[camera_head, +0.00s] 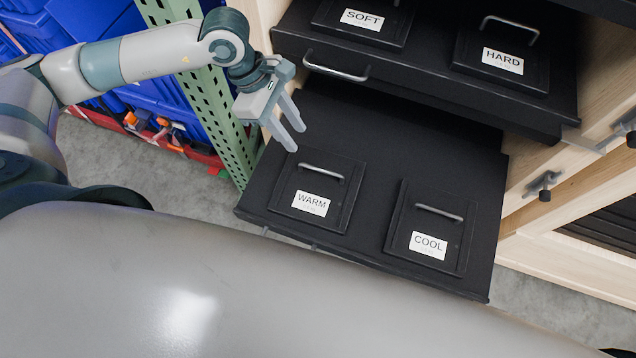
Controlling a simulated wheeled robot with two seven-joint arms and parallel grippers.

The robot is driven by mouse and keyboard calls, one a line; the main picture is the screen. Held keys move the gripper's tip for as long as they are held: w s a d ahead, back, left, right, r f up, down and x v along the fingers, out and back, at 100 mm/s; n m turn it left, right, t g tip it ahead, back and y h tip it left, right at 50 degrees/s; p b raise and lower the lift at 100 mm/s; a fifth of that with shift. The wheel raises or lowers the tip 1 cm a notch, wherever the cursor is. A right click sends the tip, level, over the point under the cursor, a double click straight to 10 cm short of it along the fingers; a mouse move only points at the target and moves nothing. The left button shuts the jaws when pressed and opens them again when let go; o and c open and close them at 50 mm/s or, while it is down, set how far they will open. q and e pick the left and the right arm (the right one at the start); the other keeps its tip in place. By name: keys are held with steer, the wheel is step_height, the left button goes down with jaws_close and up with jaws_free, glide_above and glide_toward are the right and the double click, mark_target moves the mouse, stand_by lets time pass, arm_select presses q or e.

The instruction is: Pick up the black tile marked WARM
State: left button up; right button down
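The black tile marked WARM (335,209) lies on the left part of the pulled-out lower black drawer (400,142). It has a white label and a silver bar handle (321,171) on top. My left gripper (297,138) is above and slightly left of the WARM tile, near its far edge. Its two fingers are apart with nothing between them, and they point down to the right. The gap between the fingertips and the handle is visible in the picture. My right gripper is not in view.
A black tile marked COOL (402,228) lies right of WARM on the same drawer. The upper drawer (420,85) holds tiles marked SOFT (390,36) and HARD (520,78). A green perforated post (213,112) and blue totes (110,22) stand at the left.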

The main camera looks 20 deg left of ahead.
arm_select(q)
steer(key=p, duration=0.4)
glide_above(321, 169)
steer(key=a, duration=0.2)
steer(key=f, duration=0.9)
steer(key=shift+s+a+f, duration=0.15)
steer(key=shift+s+f, duration=0.1)
steer(key=shift+f, duration=0.4)
steer(key=shift+w+d+f+p, duration=0.1)
steer(key=shift+d+f+p, duration=0.25)
steer(key=shift+f+p, duration=0.1)
steer(key=p+x, duration=0.1)
steer(key=x, duration=0.1)
steer(key=shift+w+d+f, duration=0.15)
steer(key=shift+d+f, duration=0.05)
steer(key=shift+f, duration=0.15)
steer(key=shift+d+f+p, duration=0.2)
steer(key=shift+f+p, duration=0.15)
steer(key=shift+f, duration=0.35)
steer(key=shift+c, duration=0.7)
jaws_close()
steer(key=shift+r, duration=0.1)
